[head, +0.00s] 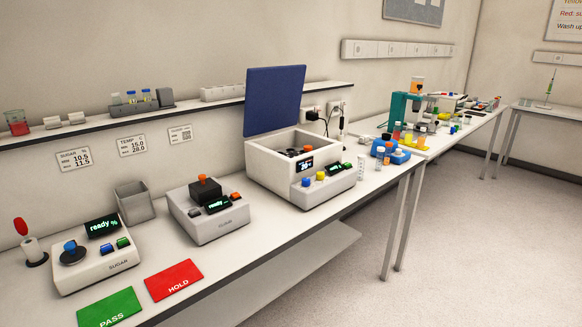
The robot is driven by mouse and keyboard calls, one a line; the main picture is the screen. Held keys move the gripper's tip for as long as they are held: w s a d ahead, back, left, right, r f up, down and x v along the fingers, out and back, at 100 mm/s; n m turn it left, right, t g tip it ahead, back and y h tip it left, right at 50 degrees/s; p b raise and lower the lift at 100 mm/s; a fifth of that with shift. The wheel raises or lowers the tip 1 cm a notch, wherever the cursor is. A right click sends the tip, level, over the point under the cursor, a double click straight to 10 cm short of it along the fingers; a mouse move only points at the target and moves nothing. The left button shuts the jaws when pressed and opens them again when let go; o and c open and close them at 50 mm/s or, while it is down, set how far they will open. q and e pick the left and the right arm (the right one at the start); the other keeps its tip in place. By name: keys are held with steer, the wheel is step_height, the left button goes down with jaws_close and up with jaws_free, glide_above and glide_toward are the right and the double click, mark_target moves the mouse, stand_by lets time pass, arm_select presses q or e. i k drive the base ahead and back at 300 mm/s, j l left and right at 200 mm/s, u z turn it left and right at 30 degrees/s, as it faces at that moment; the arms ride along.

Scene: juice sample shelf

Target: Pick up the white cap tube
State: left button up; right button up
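I cannot pick out a tube with a white cap for certain. Several small tubes and bottles with coloured caps stand in a cluster (400,140) at the right part of the bench, too small to tell apart. A blue rack (398,157) stands among them. On the wall shelf, a small rack (127,107) holds tubes, at least two with blue tops. A pale slim upright item (361,168) stands right of the open-lidded machine; its cap is unclear. Neither of my grippers shows in the head view.
The bench (245,255) carries the SUGAR device (95,262), a grey bin (135,203), a second device (212,222) and a white machine (270,165) with its blue lid up. Green PASS (108,308) and red HOLD (173,280) mats lie in front. Open floor (480,230) is at right.

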mark_target(380, 150)
steer(key=z, duration=1.4)
steer(key=i+j, duration=0.15)
steer(key=i, duration=0.3)
steer(key=i+j, duration=0.15)
steer(key=i, duration=0.3)
steer(key=i+j, duration=0.15)
steer(key=i, duration=0.3)
